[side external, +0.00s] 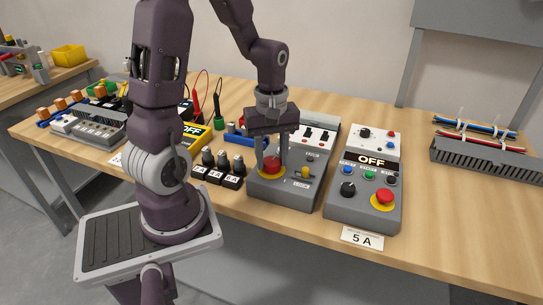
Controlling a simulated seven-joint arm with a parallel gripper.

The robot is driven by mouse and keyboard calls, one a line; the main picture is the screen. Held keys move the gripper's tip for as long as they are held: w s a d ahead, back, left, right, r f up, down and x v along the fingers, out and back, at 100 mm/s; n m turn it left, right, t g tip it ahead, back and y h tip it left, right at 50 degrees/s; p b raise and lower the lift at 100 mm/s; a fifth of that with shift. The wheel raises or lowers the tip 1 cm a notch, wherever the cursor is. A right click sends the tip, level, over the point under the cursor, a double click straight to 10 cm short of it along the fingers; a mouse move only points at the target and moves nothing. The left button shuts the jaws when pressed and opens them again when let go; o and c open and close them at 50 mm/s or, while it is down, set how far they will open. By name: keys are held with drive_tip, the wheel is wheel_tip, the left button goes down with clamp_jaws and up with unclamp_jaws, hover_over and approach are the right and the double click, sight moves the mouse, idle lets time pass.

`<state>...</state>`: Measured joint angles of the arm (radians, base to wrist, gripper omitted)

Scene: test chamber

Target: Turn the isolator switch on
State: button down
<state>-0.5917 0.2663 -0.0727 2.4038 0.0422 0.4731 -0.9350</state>
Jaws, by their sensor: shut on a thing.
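A grey control box (252,190) stands on the bench, with a red round knob (271,166) on a yellow plate at its front left. My gripper (271,157) points down over this box, and its two fingers are shut on the red knob, one at each side. The knob's exact turn angle is too small to tell. Which control is labelled as the isolator cannot be read. My gripper and wrist hide part of the box's back panel.
A second grey box (338,210) to the right has an OFF display (371,159), several buttons and a red mushroom button (384,196). A "5 A" card (362,239) lies before it. Black blocks (232,181) stand left of my gripper. A slotted duct (485,163) lies far right.

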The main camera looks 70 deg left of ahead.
drive_tip(key=m, duration=1.2)
drive_tip(key=shift+m, duration=2)
drive_tip(key=c, duration=0.9)
unclamp_jaws()
drive_tip(key=shift+o, duration=0.2)
